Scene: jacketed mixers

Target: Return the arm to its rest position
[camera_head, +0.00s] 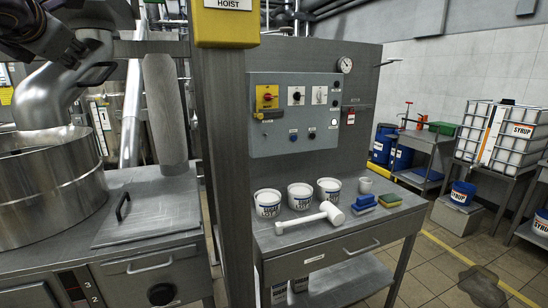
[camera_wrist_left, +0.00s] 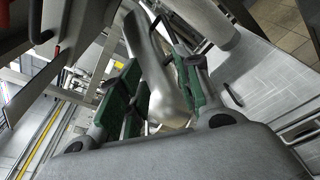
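My left arm comes in at the top left of the head view, and its dark gripper (camera_head: 90,60) is beside the thick silver curved arm of the mixer (camera_head: 48,92). In the left wrist view, the two green-padded fingers of my left gripper (camera_wrist_left: 158,84) stand apart. A smooth silver curved part (camera_wrist_left: 150,65) shows between them. I see no clear grip on it, and whether a pad touches it cannot be told. My right gripper is in neither view.
A steel bowl (camera_head: 50,190) stands below the curved arm. A grey post with a yellow hoist box (camera_head: 226,24) rises close to the right. Beyond it, a bench holds several white tubs, a white mallet (camera_head: 312,219) and sponges.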

